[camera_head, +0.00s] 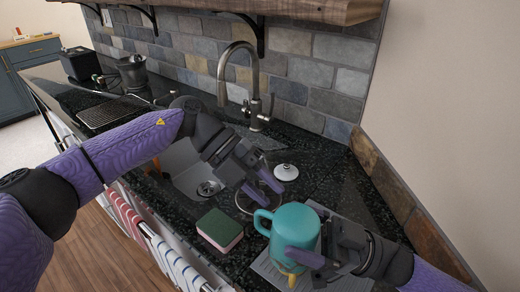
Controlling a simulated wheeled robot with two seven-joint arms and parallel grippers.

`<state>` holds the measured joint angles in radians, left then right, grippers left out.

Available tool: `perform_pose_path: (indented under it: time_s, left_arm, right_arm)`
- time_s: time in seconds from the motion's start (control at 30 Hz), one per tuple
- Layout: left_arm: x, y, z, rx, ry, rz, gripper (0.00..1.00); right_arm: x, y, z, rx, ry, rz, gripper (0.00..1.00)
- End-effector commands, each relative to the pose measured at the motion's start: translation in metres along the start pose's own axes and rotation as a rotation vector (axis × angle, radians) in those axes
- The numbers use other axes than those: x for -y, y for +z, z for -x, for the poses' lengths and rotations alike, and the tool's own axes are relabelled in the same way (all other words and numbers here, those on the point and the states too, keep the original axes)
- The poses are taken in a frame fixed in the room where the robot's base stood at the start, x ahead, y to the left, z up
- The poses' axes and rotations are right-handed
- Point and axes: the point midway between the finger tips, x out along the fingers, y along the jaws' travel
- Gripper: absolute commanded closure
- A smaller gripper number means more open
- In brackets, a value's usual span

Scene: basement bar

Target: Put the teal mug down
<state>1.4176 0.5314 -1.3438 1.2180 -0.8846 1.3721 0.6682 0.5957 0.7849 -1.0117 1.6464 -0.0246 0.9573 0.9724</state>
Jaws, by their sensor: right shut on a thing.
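The teal mug (293,230) is at the lower right of the head view, over a grey ribbed mat on the counter. It looks roughly upright, with its handle pointing left. My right gripper (322,252) is shut on the mug's right side. I cannot tell whether the mug's base touches the mat, as the mug and the gripper hide the area below it. My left gripper (266,189) is above and left of the mug, with its fingers apart and nothing visible between them.
A green and pink sponge (220,229) lies left of the mug. The sink (190,172) and tap (252,85) are behind it. A white knobbed lid (286,172) lies beyond the mug. The grey mat (266,266) shows beside the mug. Dark counter to the right (355,195) is bare.

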Motion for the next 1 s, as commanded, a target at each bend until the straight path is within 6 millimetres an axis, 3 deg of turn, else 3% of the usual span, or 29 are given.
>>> perform_pose_path:
  time_s: [0.03, 0.1, 0.3, 0.43, 0.57, 0.8, 1.0]
  left_arm:
    - [0.022, -0.014, 0.003, 0.008, 0.135, -0.102, 0.66]
    - [0.04, -0.031, 0.009, 0.034, 0.334, -0.206, 0.66]
    - [0.058, -0.058, 0.038, 0.165, 0.776, -0.339, 0.66]
    - [0.06, -0.065, 0.051, 0.218, 0.899, -0.351, 0.66]
    - [0.05, -0.061, 0.045, 0.227, 0.924, -0.352, 0.66]
    - [0.006, -0.041, 0.009, 0.226, 0.919, -0.352, 0.66]
    - [-0.02, -0.029, -0.012, 0.228, 0.918, -0.352, 0.66]
  right_arm:
    - [0.0, 0.0, 0.0, -0.001, 0.0, 0.0, 0.99]
    - [0.0, 0.0, 0.0, -0.001, 0.0, 0.0, 0.99]
    - [0.0, 0.0, 0.0, -0.001, 0.0, 0.0, 0.99]
    - [0.0, 0.0, 0.0, -0.001, 0.0, 0.0, 0.99]
    - [0.0, 0.0, 0.0, -0.001, 0.0, 0.0, 0.99]
    - [0.0, 0.0, 0.0, -0.001, 0.0, 0.0, 0.99]
    - [0.0, 0.0, 0.0, -0.001, 0.0, 0.0, 0.99]
